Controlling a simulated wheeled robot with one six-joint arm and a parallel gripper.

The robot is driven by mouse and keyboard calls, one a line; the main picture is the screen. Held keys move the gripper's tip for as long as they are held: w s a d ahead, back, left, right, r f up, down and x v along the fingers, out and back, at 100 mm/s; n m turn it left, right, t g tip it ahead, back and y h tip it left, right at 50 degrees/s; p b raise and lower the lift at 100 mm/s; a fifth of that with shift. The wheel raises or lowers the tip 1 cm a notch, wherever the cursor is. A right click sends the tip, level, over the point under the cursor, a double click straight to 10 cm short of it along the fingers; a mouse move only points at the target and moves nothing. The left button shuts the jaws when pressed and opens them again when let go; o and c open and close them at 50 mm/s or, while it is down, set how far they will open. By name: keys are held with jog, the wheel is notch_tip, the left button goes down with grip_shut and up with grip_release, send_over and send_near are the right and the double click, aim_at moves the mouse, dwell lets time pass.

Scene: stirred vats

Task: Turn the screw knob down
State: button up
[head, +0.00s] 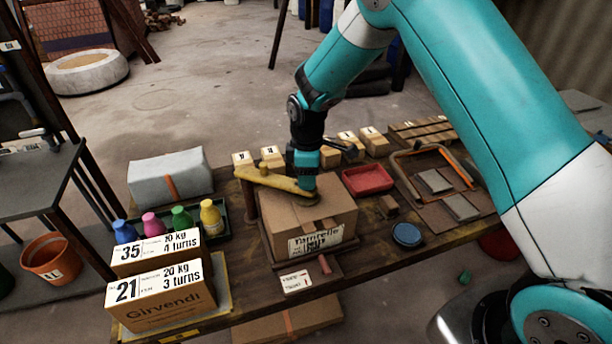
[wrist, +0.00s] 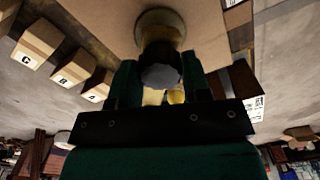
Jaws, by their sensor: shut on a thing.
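A yellow press arm (head: 268,180) reaches from a dark post on the left over a cardboard box (head: 285,215) on the bench. My gripper (head: 303,180) points down at the arm's right end, above the box, and hides the knob in the head view. In the wrist view, the dark faceted screw knob (wrist: 160,76) sits between the two green fingers of my gripper (wrist: 160,82), which are shut on it. A yellowish round part (wrist: 161,22) of the press shows beyond the knob, against the box. I cannot tell how hard the screw presses on the box.
Cartons marked 35, 4 turns (head: 158,254) and 21, 3 turns (head: 162,296) stand front left. Several coloured bottles (head: 181,219) stand behind them. A red tray (head: 368,180), a blue round lid (head: 407,235) and an orange-handled frame (head: 468,172) lie right. Small lettered boxes (head: 373,141) line the back.

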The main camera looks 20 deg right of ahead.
jog(key=shift+m, duration=1)
jog(key=o, duration=0.9)
notch_tip(320, 180, up, 18)
jog(key=b, duration=0.2)
jog(key=shift+f+b, duration=0.25)
jog(key=shift+b, duration=0.15)
jog(key=s+a+m+y, duration=0.1)
jog(key=s, duration=0.9)
jog(key=s+a+r+m+y, duration=0.1)
jog(key=s+a+m, duration=0.1)
jog(key=s, duration=0.8)
jog(key=s+a+r+m+y, duration=0.1)
jog(key=s+a+y, duration=0.1)
jog(key=s, duration=0.9)
jog(key=shift+m, duration=0.4)
